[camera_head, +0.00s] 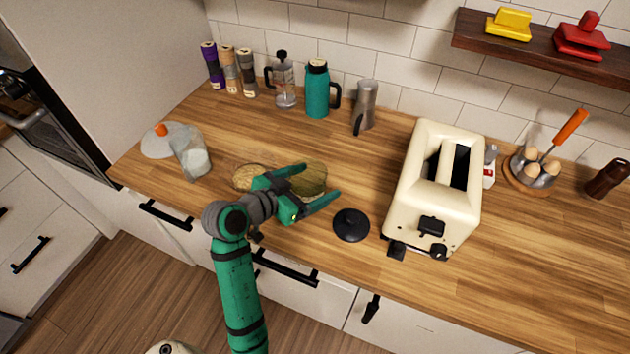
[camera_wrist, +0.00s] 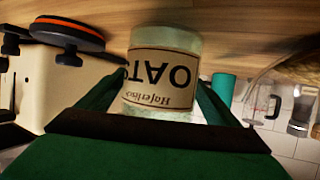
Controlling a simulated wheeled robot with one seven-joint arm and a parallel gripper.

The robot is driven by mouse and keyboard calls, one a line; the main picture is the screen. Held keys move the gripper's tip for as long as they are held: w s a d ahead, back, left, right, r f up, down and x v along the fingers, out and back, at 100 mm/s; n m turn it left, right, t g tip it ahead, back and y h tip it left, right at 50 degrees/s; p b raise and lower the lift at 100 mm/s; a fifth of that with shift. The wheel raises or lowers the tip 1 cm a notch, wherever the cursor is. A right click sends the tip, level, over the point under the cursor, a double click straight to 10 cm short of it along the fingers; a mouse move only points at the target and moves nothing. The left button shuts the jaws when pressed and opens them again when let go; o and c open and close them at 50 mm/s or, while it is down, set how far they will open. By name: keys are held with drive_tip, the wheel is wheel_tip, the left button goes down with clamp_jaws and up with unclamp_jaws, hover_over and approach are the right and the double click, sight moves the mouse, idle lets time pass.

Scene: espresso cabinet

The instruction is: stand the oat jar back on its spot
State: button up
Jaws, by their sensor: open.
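The oat jar (camera_head: 314,180) is a clear glass jar, standing upright on the wooden counter. In the wrist view, the jar (camera_wrist: 160,72) appears upside down, with its cream OATS label facing my gripper. My gripper (camera_head: 320,182) is open, with one green finger on each side of the jar; I cannot tell whether either finger touches the glass.
A cream toaster (camera_head: 408,190) stands to the right. A pale glass container (camera_head: 190,153) and a lid with an orange knob (camera_head: 158,144) are at the left. A French press (camera_head: 284,85), teal flask (camera_head: 317,92) and grey pot (camera_head: 366,105) stand along the back.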

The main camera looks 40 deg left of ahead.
sight(295, 191)
drive_tip(key=v, duration=1)
drive_tip(key=shift+s+r, duration=0.15)
drive_tip(key=shift+s, duration=0.2)
drive_tip(key=shift+w, duration=0.1)
